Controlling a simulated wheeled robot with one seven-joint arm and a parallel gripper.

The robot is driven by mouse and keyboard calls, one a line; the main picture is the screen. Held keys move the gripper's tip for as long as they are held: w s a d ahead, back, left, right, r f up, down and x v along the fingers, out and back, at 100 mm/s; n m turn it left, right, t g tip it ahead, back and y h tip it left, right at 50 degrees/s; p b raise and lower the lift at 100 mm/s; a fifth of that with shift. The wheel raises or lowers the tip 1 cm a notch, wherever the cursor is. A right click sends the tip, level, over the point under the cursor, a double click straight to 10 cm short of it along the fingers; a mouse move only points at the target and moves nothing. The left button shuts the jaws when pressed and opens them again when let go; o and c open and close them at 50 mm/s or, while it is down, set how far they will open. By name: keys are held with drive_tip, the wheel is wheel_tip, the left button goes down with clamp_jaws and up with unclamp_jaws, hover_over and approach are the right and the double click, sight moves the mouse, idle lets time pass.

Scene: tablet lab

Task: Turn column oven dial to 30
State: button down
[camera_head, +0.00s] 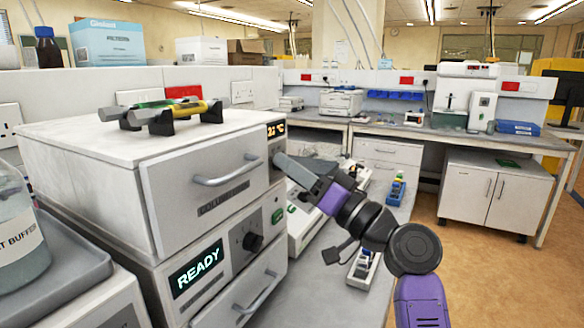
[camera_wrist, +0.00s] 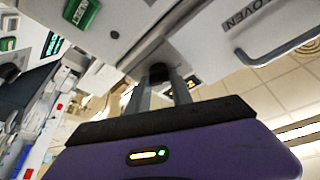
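The column oven (camera_head: 207,208) is the top box of a stack at the left, with a handle and a nameplate on its front. Its small orange display (camera_head: 276,129) shows a number in °C, beginning with 2; the second digit is hard to read. My gripper (camera_head: 280,160) reaches the oven's right front panel just below this display and hides the dial there. In the wrist view, the dark round dial (camera_wrist: 158,72) sits between the two fingertips of my gripper (camera_wrist: 161,85). The fingers are close on both sides and look shut on it. The dial's marks cannot be seen.
Below the oven, a second unit has a READY display (camera_head: 196,268) and its own black knob (camera_head: 253,242). Oven handle (camera_head: 226,170) is left of my gripper. Green and yellow columns (camera_head: 173,112) lie on top of the oven. Bench equipment stands behind my arm; open floor is right.

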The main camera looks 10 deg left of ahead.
drive_tip(key=shift+r+m+p, duration=0.15)
drive_tip(key=shift+m+p, duration=0.15)
drive_tip(key=shift+p, duration=0.25)
drive_tip(key=m+h+p, duration=0.1)
drive_tip(key=m+p, duration=0.3)
drive_tip(key=p, duration=0.2)
drive_tip(key=m+t+h+p, duration=0.1)
drive_tip(key=m+h+p, duration=0.1)
drive_tip(key=m+p, duration=0.3)
drive_tip(key=shift+h+p, duration=0.3)
drive_tip(key=shift+p, duration=0.75)
drive_tip(key=c, duration=1.1)
unclamp_jaws()
drive_tip(key=shift+c, duration=0.2)
drive_tip(key=b+v, duration=0.1)
drive_tip(key=v, duration=0.7)
drive_tip(key=shift+b, duration=0.3)
